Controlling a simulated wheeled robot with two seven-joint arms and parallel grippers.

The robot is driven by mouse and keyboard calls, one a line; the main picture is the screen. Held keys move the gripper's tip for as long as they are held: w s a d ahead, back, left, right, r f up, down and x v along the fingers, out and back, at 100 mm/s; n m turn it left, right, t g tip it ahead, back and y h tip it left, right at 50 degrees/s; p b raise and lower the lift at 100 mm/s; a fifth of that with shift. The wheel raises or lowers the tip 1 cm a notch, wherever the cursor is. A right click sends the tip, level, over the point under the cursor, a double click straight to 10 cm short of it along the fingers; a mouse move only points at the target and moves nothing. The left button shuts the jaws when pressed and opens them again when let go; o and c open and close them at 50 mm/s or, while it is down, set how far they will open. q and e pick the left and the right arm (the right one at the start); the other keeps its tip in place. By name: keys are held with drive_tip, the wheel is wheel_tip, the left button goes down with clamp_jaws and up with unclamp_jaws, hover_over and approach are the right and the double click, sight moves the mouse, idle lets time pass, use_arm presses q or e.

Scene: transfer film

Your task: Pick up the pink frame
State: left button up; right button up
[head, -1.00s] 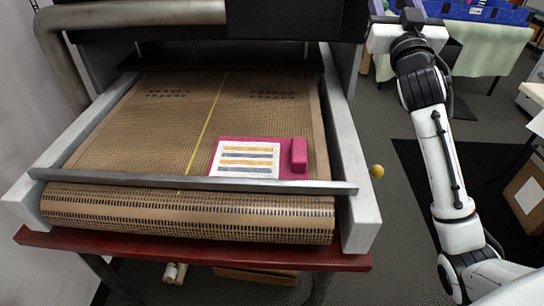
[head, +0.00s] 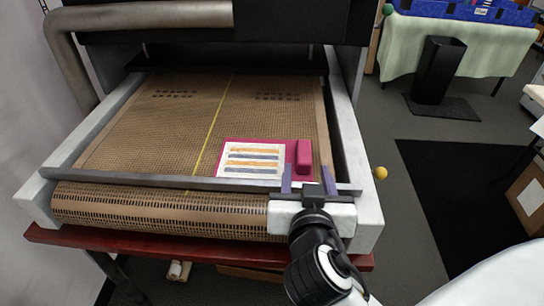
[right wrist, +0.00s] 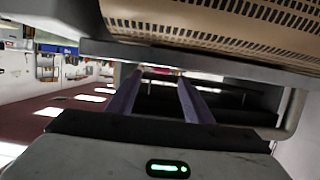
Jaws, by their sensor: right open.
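The pink frame (head: 229,142) lies flat on the brown mesh conveyor belt, near the front metal bar. A white sheet with orange and blue stripes (head: 252,160) covers most of it, and a raised pink block (head: 304,157) stands at its right end. My right gripper (head: 307,180) is in front of the block, near the front bar, with its two purple fingers apart and nothing between them. My left gripper is not in view.
The conveyor belt (head: 150,130) has a yellow line and metal side rails. The metal bar (head: 130,181) crosses its front. A yellow ball (head: 380,173) is at the right rail. Behind right stand a black bin (head: 437,70) and a cloth-covered table (head: 400,45).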

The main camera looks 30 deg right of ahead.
sight(304, 150)
drive_tip(key=x, duration=0.4)
drive_tip(key=shift+w+d+f, duration=0.1)
drive_tip(key=shift+d, duration=0.05)
drive_tip(key=shift+p+x, duration=0.55)
drive_tip(key=shift+x, duration=2.1)
clamp_jaws()
